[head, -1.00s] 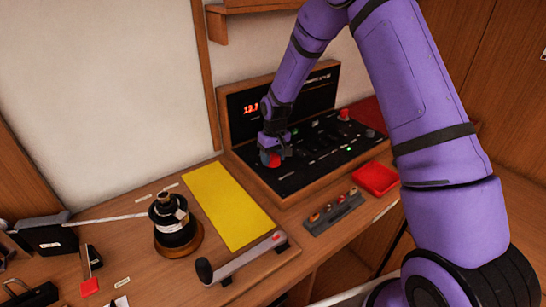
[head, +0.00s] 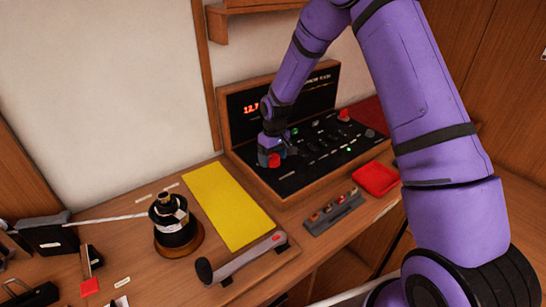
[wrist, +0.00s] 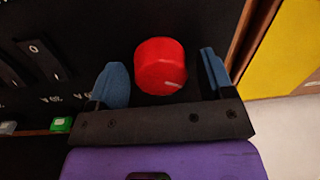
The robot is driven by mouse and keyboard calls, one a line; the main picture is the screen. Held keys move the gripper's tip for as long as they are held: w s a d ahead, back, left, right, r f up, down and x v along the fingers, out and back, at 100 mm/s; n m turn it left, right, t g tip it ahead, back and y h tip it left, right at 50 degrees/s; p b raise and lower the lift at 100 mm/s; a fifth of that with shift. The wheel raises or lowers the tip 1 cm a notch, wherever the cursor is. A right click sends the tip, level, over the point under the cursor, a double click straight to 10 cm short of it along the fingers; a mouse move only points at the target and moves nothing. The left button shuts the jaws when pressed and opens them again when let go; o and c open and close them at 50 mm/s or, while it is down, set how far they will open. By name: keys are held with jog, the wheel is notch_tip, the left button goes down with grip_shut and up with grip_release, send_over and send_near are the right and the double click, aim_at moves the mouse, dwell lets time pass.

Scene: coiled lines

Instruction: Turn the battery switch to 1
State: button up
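The battery switch appears to be the red round knob (head: 275,160) at the near left corner of the black control panel (head: 292,180). In the wrist view the red knob (wrist: 160,62) shows a short white mark on its lower right side. My gripper (head: 268,151) is at the knob. In the wrist view its two blue fingers (wrist: 162,78) are spread, one on each side of the knob, with dark gaps between. The panel's number labels around the knob cannot be read.
A black rocker switch (wrist: 40,58) and a green button (wrist: 62,124) sit near the knob. A yellow mat (head: 228,206), a winch-like black drum (head: 173,225), a lever (head: 240,262) and a red tray (head: 376,178) lie on the bench. The panel's wooden frame edges the knob's side.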

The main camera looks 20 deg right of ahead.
notch_tip(320, 180, up, 11)
jog(key=shift+w+d, duration=0.15)
jog(key=shift+d, duration=0.15)
dwell(0.5)
jog(key=shift+f, duration=0.1)
notch_tip(320, 180, up, 12)
jog(key=f+m+t, duration=0.1)
send_over(274, 155)
jog(key=s+d, duration=0.2)
jog(key=s, duration=0.5)
jog(key=s+d+r+m+t, duration=0.1)
jog(key=s+d+r+t, duration=0.1)
jog(key=s+r, duration=0.75)
jog(key=s+d+r+m+t, duration=0.1)
jog(key=s+r, duration=0.1)
jog(key=s, duration=0.8)
jog(key=s+d+r+m+t, duration=0.1)
jog(key=s+r, duration=0.1)
jog(key=s, duration=0.9)
jog(key=shift+s+d+r+m+h, duration=0.15)
jog(key=shift+s+d+m+h, duration=0.05)
jog(key=shift+s+m+h, duration=0.1)
